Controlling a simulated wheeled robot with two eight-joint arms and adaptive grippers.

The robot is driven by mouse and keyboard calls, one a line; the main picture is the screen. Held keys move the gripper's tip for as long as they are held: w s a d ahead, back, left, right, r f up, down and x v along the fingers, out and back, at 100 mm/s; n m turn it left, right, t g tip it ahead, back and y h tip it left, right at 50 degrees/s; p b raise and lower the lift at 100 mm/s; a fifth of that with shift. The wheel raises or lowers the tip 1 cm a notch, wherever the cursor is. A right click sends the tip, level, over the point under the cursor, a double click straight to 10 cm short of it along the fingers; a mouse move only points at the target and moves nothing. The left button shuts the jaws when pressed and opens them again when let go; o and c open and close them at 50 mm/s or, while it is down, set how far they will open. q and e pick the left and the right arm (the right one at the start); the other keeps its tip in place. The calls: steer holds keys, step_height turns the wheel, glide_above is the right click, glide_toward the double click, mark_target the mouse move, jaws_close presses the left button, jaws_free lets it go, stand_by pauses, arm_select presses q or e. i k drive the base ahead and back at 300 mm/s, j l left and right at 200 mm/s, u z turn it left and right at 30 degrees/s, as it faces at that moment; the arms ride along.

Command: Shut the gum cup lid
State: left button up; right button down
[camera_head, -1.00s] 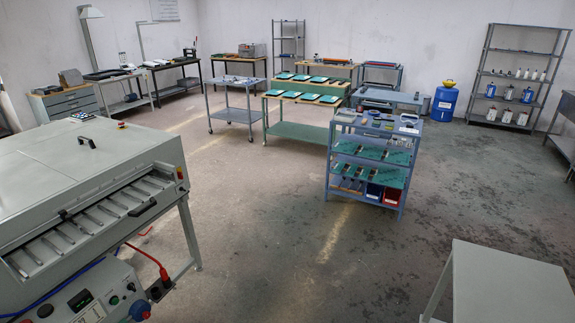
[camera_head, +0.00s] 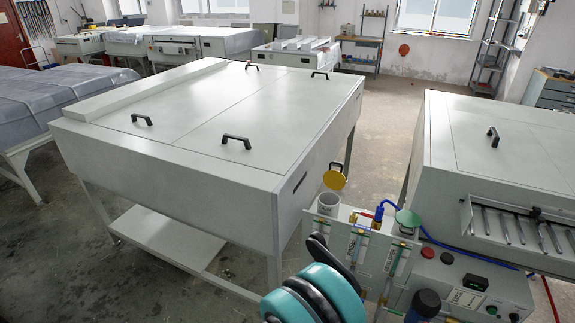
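A small white cup (camera_head: 328,204) stands at the left end of a panel of tubes and fittings between the two big machines. Its yellow lid (camera_head: 335,178) is raised behind the cup, so the cup's mouth is open. A green lid (camera_head: 408,218) sits over a second cup-like fitting to the right and looks lowered. I cannot read which cup is labelled gum. A teal and black part of my own arm shows at the bottom centre, in front of the panel's lower left. Neither of my grippers can be made out.
A large light-grey machine (camera_head: 200,120) with black handles fills the left and middle. Another grey machine (camera_head: 500,150) stands right, with a control box (camera_head: 470,290) below it. A blue hose (camera_head: 455,245) runs along the panel. A strip of floor (camera_head: 385,130) is open between the machines.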

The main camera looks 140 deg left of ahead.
mark_target(333, 180)
steer(key=u, duration=2.6)
steer(key=i+j+u, duration=0.15)
steer(key=u, duration=1.65)
